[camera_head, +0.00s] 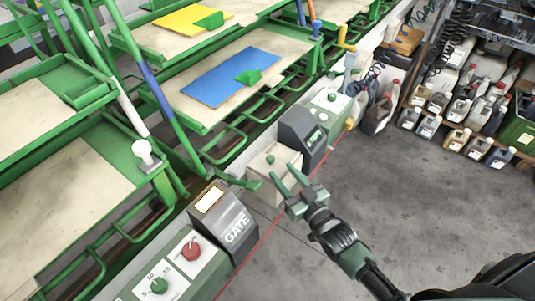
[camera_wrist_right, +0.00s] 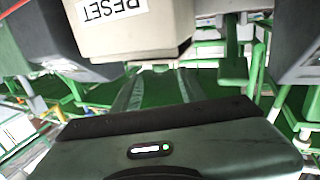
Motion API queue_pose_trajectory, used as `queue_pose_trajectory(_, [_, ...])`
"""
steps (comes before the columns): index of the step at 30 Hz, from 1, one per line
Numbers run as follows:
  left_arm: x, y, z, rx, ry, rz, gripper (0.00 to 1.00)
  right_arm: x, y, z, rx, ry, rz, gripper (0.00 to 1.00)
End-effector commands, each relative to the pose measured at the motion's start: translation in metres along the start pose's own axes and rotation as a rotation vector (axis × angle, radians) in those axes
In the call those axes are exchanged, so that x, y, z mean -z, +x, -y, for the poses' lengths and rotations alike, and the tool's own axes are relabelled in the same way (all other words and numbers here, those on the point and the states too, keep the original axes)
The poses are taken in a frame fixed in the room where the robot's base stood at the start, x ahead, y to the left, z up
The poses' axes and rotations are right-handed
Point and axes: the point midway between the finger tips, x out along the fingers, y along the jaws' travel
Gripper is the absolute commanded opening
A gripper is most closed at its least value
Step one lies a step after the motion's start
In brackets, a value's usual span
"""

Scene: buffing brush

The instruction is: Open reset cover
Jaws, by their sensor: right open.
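I cannot tell the cover apart from the box body. My right gripper (camera_head: 284,178) is open at the front of the box, fingers pointing towards it; its fingers also show in the wrist view (camera_wrist_right: 158,88). Nothing shows between them. I cannot tell whether they touch the box. My left gripper is out of view.
A dark GATE housing (camera_head: 226,218) stands left of the box, and another dark housing (camera_head: 301,135) stands right of it. A panel with red and green knobs (camera_head: 175,268) is at lower left. Green racks (camera_head: 215,140) rise behind. The grey floor (camera_head: 390,195) at right is clear.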

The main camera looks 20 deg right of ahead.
Motion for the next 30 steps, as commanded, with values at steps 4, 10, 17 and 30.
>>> queue_pose_trajectory(4, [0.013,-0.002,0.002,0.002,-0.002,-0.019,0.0,0.001,0.015,0.0,0.0,0.001,-0.002,0.42])
queue_pose_trajectory(10, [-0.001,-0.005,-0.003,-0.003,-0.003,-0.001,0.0,0.001,0.048,0.0,0.0,0.001,-0.002,0.42])
queue_pose_trajectory(17, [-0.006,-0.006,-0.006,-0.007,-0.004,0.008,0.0,0.0,0.073,0.0,0.0,0.001,0.0,0.42])
queue_pose_trajectory(30, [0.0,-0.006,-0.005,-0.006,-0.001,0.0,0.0,0.0,0.077,0.001,0.0,0.001,0.001,0.12])
